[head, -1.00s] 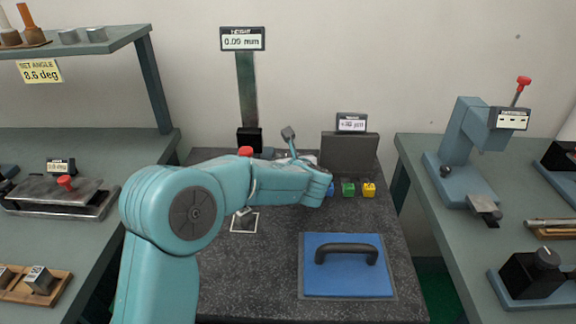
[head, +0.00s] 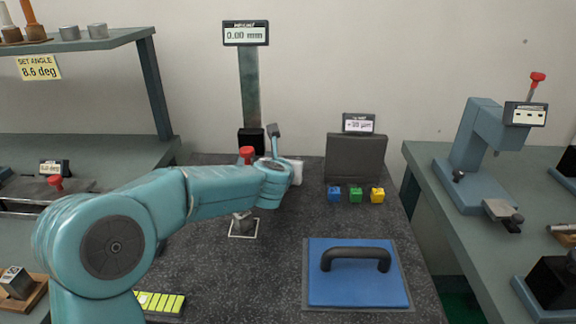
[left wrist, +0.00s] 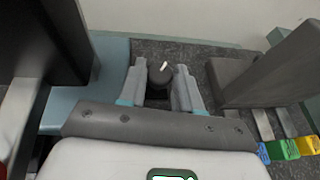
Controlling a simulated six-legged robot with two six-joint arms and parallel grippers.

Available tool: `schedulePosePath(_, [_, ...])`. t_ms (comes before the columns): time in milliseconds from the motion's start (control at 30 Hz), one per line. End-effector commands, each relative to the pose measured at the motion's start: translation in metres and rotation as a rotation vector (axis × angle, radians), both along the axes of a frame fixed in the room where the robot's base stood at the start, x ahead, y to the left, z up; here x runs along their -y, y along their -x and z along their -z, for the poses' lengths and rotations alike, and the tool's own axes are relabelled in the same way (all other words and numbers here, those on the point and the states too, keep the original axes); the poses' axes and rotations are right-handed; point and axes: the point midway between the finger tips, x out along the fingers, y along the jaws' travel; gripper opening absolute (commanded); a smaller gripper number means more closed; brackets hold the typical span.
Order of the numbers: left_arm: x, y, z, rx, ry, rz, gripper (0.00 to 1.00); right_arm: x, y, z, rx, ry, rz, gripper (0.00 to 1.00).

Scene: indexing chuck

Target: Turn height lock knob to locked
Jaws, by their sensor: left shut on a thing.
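The height gauge stands at the back of the granite plate in the head view, with a column (head: 249,90), a black carriage (head: 251,141) and a display (head: 246,34) reading 0.00 mm. My left gripper (head: 296,171) reaches in at the gauge's right side. In the left wrist view the gripper (left wrist: 159,84) has its two grey fingers on either side of a dark round knob (left wrist: 160,72) with a white pointer line tilted to the upper right. It is shut on this knob. The knob is hidden in the head view, and no lock label is readable.
A dark block (head: 356,158) with a small display stands right of the gripper. Blue, green and yellow small blocks (head: 356,195) sit before it. A blue plate (head: 355,291) with a black handle lies at the front right. A red knob (head: 247,153) rises close behind my arm.

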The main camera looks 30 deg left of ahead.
Motion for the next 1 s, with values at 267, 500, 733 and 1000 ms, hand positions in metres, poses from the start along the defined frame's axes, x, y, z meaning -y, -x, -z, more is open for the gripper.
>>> schedulePosePath(267, [0.000, 0.000, -0.001, 0.001, 0.000, -0.001, 0.41, 0.000, 0.000, 0.000, 0.000, 0.000, 0.000, 0.00])
schedulePosePath(500, [-0.001, 0.000, -0.001, 0.001, 0.001, -0.003, 0.41, 0.000, 0.000, 0.000, 0.000, 0.000, 0.000, 0.00])
schedulePosePath(733, [0.003, -0.001, -0.005, -0.002, 0.000, -0.084, 0.41, 0.000, 0.000, -0.017, 0.000, 0.000, 0.000, 0.00])
schedulePosePath(1000, [0.008, -0.004, -0.010, -0.004, -0.001, -0.368, 0.41, 0.000, 0.000, -0.072, 0.000, 0.000, 0.000, 0.00])
